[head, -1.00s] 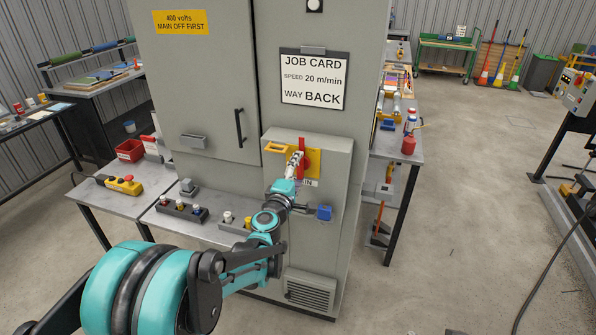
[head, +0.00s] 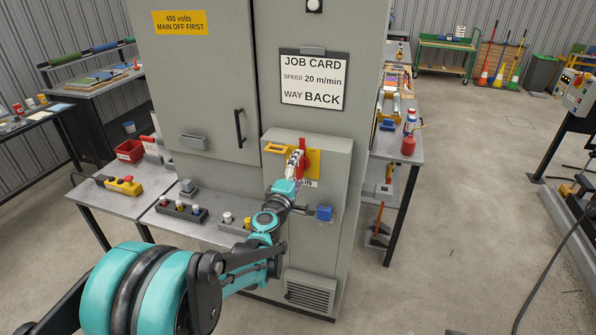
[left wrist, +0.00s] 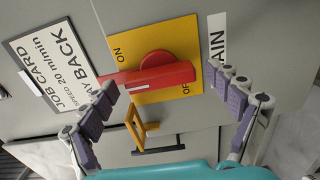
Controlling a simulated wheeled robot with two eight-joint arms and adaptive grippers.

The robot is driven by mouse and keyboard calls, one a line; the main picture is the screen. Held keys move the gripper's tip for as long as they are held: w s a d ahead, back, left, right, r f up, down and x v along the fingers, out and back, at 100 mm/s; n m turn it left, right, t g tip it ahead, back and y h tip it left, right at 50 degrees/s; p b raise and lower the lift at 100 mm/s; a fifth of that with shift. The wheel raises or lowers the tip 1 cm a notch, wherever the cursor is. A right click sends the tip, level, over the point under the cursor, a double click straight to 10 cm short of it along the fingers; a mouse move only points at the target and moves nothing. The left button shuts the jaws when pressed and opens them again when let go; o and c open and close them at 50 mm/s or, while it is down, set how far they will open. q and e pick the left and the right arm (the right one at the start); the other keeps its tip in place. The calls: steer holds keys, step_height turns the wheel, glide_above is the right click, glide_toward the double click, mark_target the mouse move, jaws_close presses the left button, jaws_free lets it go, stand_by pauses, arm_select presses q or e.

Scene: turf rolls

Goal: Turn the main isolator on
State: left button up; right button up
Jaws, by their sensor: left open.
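The main isolator's red handle (head: 305,160) sits on a yellow plate (head: 315,169) on the grey cabinet's front box. In the left wrist view the red handle (left wrist: 158,78) lies across the yellow plate (left wrist: 185,32), its free end towards the job card. The plate is marked ON and OFF, with OFF partly hidden. My left gripper (head: 294,160) is at the box, just left of the handle in the head view. In the left wrist view the left gripper (left wrist: 172,92) is open, its fingers towards either end of the handle. Contact cannot be told. My right gripper is out of view.
A yellow hasp-like bracket (head: 277,148) sticks out left of the handle. The job card (head: 314,80) hangs above. A blue item (head: 324,213) is on the box's lower right. A bench (head: 165,222) with push-button boxes stands left. Open floor lies to the right.

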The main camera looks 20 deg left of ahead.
arm_select(q)
steer(key=shift+s, duration=0.1)
steer(key=s, duration=1.1)
steer(key=shift+s+a, duration=0.25)
steer(key=shift+s, duration=0.15)
